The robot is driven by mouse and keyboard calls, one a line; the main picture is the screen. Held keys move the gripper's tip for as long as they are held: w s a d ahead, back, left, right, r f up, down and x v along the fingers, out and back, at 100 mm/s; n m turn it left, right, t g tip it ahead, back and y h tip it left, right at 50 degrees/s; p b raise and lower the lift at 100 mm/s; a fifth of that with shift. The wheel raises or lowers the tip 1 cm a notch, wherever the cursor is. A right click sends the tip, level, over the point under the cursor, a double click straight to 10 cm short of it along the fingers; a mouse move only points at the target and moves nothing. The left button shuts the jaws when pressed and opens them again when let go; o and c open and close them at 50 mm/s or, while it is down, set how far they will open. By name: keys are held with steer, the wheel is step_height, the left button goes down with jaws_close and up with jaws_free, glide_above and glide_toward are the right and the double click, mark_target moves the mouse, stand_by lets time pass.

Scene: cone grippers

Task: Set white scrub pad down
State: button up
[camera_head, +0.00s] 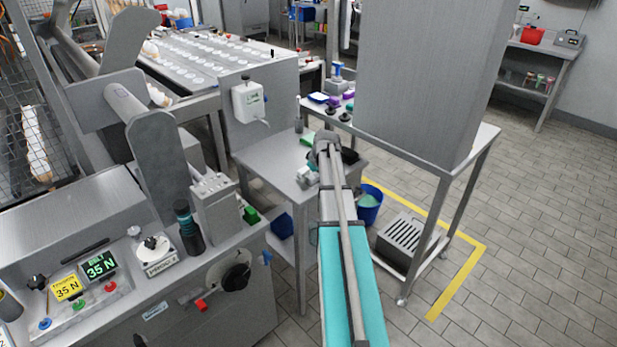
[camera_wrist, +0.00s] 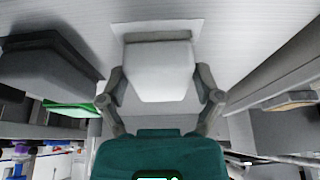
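The white scrub pad (camera_wrist: 160,72) is a pale block between the two fingers of my gripper (camera_wrist: 160,84) in the wrist view. The fingers press in on its left and right sides, so my gripper is shut on it. A flat whitish plate or patch lies behind the pad; I cannot tell whether the pad touches it. In the head view my gripper (camera_head: 328,142) is over the small grey side table (camera_head: 262,158), and the pad cannot be made out there.
A green pad (camera_head: 308,139) lies on the table left of my gripper. A blue bucket (camera_head: 369,208) stands on the floor. A white dispenser (camera_head: 248,102) hangs behind left.

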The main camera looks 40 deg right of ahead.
mark_target(311, 174)
steer(key=c, duration=0.4)
steer(key=shift+r, duration=0.15)
step_height(311, 174, up, 3)
steer(key=p, duration=0.3)
steer(key=s+a+r+p, duration=0.7)
steer(key=s+r+p, duration=0.2)
steer(key=s, duration=0.3)
steer(key=shift+a+r+p, duration=0.2)
steer(key=shift+r+p, duration=0.15)
steer(key=shift+p, duration=0.15)
